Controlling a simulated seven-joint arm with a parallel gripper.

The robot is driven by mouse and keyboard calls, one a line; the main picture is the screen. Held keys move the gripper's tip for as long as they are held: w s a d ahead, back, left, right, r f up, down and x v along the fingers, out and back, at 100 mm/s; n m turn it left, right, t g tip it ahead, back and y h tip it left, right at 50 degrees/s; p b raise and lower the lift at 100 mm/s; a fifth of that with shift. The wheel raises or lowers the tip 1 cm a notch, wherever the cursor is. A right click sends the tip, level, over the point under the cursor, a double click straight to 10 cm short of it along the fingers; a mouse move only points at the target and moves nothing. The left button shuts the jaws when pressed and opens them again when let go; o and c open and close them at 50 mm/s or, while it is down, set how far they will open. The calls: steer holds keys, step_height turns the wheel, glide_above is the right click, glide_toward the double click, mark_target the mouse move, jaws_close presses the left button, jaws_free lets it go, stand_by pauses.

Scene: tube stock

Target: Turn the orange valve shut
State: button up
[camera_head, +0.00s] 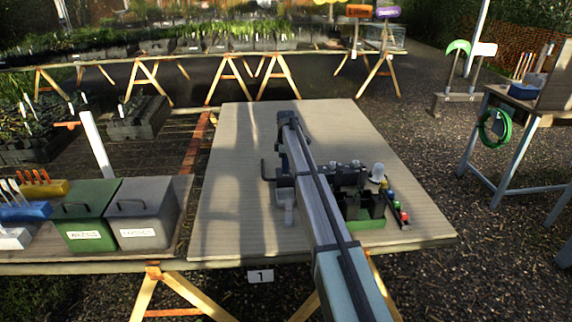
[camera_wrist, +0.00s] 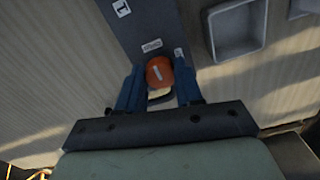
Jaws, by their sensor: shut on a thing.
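The orange valve (camera_wrist: 159,72) shows in the wrist view as a rounded orange knob with a pale mark on its top. It sits at the edge of a dark grey panel (camera_wrist: 140,22) with white labels. My gripper (camera_wrist: 158,88) is around the valve, with one blue finger on its left and one on its right, shut on it. In the head view my arm covers the valve, and my gripper is largely hidden behind it.
A grey tray (camera_wrist: 238,30) lies right of the panel. In the head view, dark pots in a green tray (camera_head: 367,224) stand right of my arm. A green bin (camera_head: 88,213) and a grey bin (camera_head: 143,212) stand at left. The board (camera_head: 240,150) is clear at its far left.

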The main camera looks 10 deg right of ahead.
steer(key=shift+m, duration=0.3)
steer(key=m, duration=0.9)
steer(key=shift+s, duration=0.1)
steer(key=m, duration=0.4)
steer(key=shift+a, duration=0.1)
steer(key=shift+m, duration=2.1)
steer(key=o, duration=1)
steer(key=shift+r, duration=0.15)
step_height(320, 180, up, 14)
steer(key=shift+f, duration=0.2)
